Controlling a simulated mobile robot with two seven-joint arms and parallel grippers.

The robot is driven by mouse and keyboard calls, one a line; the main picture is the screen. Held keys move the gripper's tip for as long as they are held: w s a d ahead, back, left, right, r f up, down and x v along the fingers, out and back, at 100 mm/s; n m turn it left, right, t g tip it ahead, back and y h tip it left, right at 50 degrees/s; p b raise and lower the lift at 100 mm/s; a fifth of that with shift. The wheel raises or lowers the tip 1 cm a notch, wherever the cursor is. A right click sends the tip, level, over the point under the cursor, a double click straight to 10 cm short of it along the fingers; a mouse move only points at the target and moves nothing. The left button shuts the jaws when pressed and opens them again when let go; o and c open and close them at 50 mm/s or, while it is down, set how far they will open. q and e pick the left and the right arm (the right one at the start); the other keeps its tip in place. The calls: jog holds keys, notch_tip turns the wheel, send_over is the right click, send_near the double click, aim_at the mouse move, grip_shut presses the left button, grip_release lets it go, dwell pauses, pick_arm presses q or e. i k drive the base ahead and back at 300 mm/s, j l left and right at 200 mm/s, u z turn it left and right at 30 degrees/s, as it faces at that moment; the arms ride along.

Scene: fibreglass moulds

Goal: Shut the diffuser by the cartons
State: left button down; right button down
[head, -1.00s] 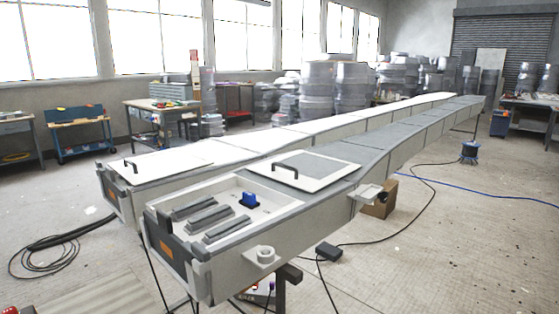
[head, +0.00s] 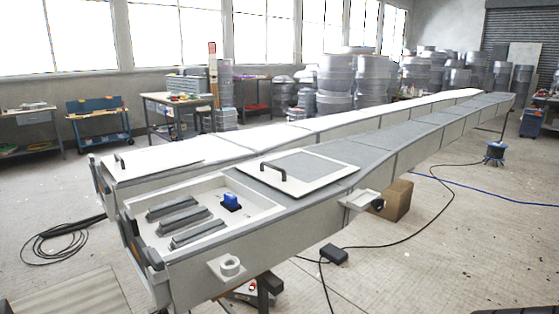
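Two long pale units run side by side from the front left to the back right. I take them to be the diffusers. The near diffuser (head: 215,262) has an uncovered bay at its front end, with several grey ribbed bars (head: 180,220) and a blue part (head: 231,200) inside. Its white-edged lid (head: 310,167) with a dark handle (head: 270,173) lies behind the bay. The far diffuser (head: 150,158) has its handled panel over its front end. One brown carton (head: 397,201) stands on the floor against the near diffuser's right side. Neither gripper is in view.
Black cables and a small black box (head: 334,254) lie on the floor right of the near diffuser. A coiled hose (head: 62,240) lies at the left. Workbenches (head: 180,105) and stacked wrapped drums (head: 337,80) stand behind. The floor at the right is mostly clear.

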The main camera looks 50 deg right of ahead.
aim_at(298, 173)
jog(key=k+l, duration=0.1)
jog(key=l, duration=0.3)
jog(key=k+l+u, duration=0.1)
jog(key=l, duration=0.3)
jog(key=k+l, duration=0.15)
jog(key=l, duration=0.25)
jog(key=k+l, duration=0.1)
jog(key=l, duration=0.25)
jog(key=k+l+u, duration=0.1)
jog(key=l, duration=0.3)
jog(key=k+l, duration=0.15)
jog(key=l, duration=0.25)
